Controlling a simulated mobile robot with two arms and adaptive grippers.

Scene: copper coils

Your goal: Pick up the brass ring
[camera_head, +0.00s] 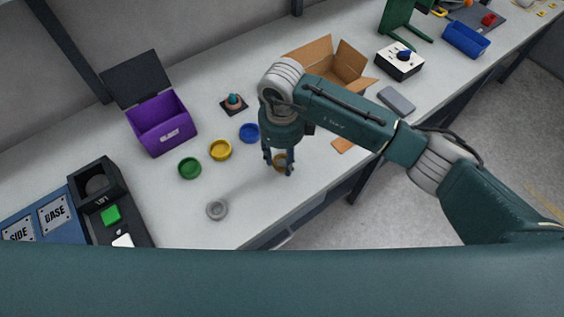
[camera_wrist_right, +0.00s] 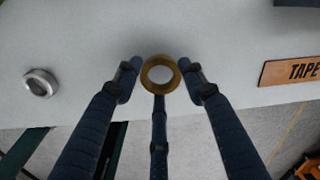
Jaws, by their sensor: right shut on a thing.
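The brass ring (camera_head: 281,159) is between the fingers of my right gripper (camera_head: 278,169), near the front edge of the workbench. In the right wrist view the brass ring (camera_wrist_right: 149,86) is seen from above, with its open hole showing. The fingers of my right gripper (camera_wrist_right: 158,76) close around its outside. The fingers partly hide the ring in the head view. I cannot tell whether it touches the bench or is just above it. My left gripper is not in view.
Green (camera_head: 189,168), yellow (camera_head: 220,150) and blue (camera_head: 249,133) rings lie left of my gripper. A grey ring (camera_head: 217,210) lies near the front edge. A purple bin (camera_head: 163,138) and cardboard box (camera_head: 346,66) stand behind. A TAPE plate (camera_wrist_right: 291,70) lies to the right.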

